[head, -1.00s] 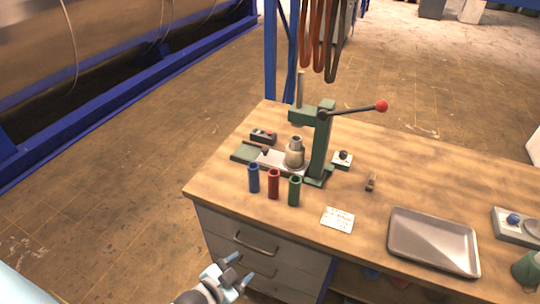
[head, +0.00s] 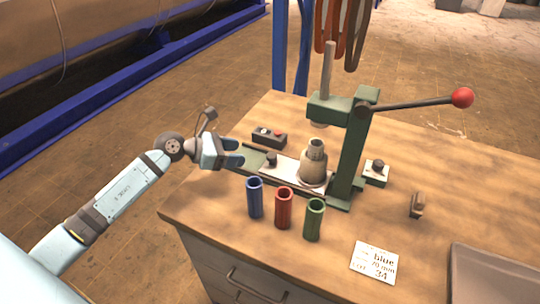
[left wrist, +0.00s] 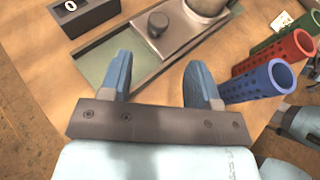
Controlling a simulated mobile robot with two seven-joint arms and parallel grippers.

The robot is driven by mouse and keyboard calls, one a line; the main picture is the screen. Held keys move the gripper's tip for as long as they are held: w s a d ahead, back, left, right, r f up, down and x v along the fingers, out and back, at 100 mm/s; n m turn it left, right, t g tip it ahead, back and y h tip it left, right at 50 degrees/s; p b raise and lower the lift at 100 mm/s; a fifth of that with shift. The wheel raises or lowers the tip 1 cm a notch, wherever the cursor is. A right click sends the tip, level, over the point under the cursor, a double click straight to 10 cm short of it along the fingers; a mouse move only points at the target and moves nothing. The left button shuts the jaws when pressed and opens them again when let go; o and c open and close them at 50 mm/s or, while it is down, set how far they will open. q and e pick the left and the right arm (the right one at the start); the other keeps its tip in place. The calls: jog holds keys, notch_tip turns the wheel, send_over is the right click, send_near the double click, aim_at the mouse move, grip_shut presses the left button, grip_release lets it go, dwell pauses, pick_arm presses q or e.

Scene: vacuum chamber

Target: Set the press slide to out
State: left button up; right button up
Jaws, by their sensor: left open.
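The green arbor press (head: 352,150) stands on the wooden bench. Its slide (head: 290,168) is a pale metal plate with a dark knob (head: 271,159), on a green base. A metal cup-shaped part (head: 313,165) stands on the slide near the column, under the ram. The slide (left wrist: 185,30) and knob (left wrist: 157,24) also show in the left wrist view. My left gripper (head: 239,153) is open at the left end of the base, its fingers pointing toward the knob. The knob lies ahead of the fingertips (left wrist: 158,70), apart from them. My right gripper is not seen.
Blue (head: 255,198), red (head: 284,208) and green (head: 315,220) tubes stand in front of the slide. A black box (head: 269,137) sits behind it. The press lever (head: 415,103) reaches right. A card (head: 375,262) and a tray (head: 495,275) lie on the right.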

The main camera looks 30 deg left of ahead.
aim_at(270, 155)
pick_arm(q)
jog(key=x, duration=0.9)
jog(key=shift+w+d+f, duration=0.1)
jog(key=shift+w+d, duration=0.05)
jog(key=shift+w, duration=0.2)
jog(key=shift+w+d+f, duration=0.25)
jog(key=shift+w+d, duration=0.05)
jog(key=shift+w, duration=0.05)
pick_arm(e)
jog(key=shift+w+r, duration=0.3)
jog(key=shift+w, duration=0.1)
